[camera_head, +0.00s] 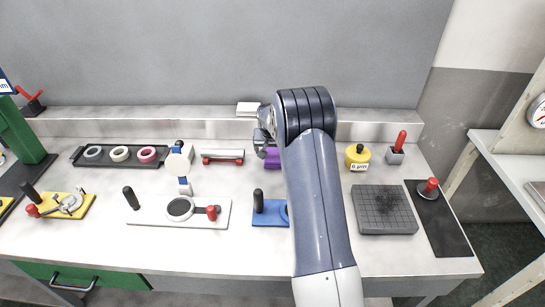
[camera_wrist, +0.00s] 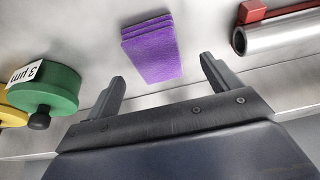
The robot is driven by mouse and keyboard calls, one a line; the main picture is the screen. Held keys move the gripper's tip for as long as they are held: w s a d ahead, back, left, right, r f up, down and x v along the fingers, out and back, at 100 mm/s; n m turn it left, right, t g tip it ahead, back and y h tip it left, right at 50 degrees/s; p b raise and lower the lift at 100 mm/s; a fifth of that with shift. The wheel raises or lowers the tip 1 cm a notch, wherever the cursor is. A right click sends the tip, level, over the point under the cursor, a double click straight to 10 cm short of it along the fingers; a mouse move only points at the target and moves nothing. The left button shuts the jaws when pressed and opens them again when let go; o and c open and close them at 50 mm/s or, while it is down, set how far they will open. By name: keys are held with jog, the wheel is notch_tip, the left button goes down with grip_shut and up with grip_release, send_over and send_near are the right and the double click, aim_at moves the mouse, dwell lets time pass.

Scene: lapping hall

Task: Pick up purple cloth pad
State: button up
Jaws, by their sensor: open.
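The purple cloth pad (camera_wrist: 152,50) lies on the light grey bench top and looks like a small stack of flat layers in the wrist view. In the head view only a part of the purple pad (camera_head: 272,158) shows, beside my arm, which hides the rest. My gripper (camera_wrist: 160,88) is open and empty, its two dark fingers spread wide. The pad appears between and beyond the fingertips in the wrist view, apart from them. In the head view my gripper (camera_head: 262,140) is partly hidden by my wrist, above the back of the bench.
A green pot (camera_wrist: 50,88) and a yellow pot (camera_head: 357,155) stand to one side of the pad. A metal cylinder on a red stand (camera_head: 222,155) lies on the other side. A blue plate (camera_head: 268,218) and a dark grid block (camera_head: 385,222) lie nearer the front.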

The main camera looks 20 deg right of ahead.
aim_at(273, 155)
jog(key=p+x, duration=0.1)
jog(key=x, duration=0.3)
jog(key=shift+d+f, duration=0.1)
jog(key=shift+d, duration=0.05)
jog(key=shift+f+b, duration=0.25)
jog(key=shift+b, duration=0.25)
dwell(0.4)
jog(key=c, duration=1.1)
